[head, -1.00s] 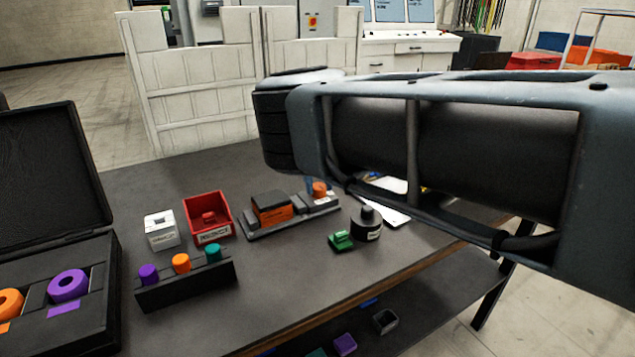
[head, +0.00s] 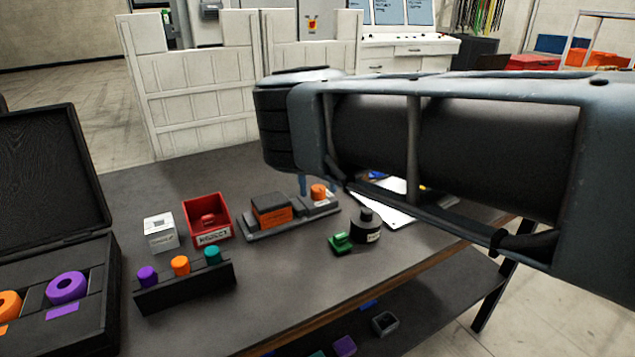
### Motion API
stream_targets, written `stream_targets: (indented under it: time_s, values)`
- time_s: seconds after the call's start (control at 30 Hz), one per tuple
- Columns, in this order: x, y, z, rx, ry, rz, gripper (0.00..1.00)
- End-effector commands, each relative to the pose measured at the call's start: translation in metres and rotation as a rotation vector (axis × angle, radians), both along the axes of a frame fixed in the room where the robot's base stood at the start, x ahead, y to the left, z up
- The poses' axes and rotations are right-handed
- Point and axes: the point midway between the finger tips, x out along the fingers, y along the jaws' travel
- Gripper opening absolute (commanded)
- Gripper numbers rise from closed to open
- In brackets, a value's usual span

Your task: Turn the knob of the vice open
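The vice (head: 262,228) is a low dark grey fixture in the middle of the table, with an orange block (head: 273,214) between its dark jaws. Its orange knob (head: 318,191) stands at its right end, with a small white label beside it. My gripper (head: 317,185) is mostly hidden behind my grey forearm. A thin blue finger shows just left of the knob, and a piece of another shows to its right. The fingers look apart, with the knob between them in the picture; contact cannot be told.
A red bin (head: 222,208), a white box (head: 160,232) and a rack (head: 186,288) with coloured pegs stand left of the vice. A black bottle (head: 367,228) and a green block (head: 341,243) stand right. An open black case (head: 92,340) is at far left.

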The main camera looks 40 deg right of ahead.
Motion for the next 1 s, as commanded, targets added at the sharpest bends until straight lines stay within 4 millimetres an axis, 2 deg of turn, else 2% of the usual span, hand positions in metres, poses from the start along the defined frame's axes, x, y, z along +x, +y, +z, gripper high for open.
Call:
stream_targets:
  time_s: [0.27, 0.37, 0.7, 0.83, 1.0]
  values:
    - [0.001, -0.001, 0.002, -0.001, -0.001, 0.000, 0.63]
    - [0.005, -0.003, 0.011, 0.000, -0.003, 0.001, 0.63]
    - [0.022, -0.014, 0.059, 0.000, -0.002, 0.002, 0.63]
    - [0.025, -0.016, 0.069, 0.000, -0.001, 0.001, 0.63]
    - [0.025, -0.016, 0.072, -0.001, 0.000, 0.000, 0.63]
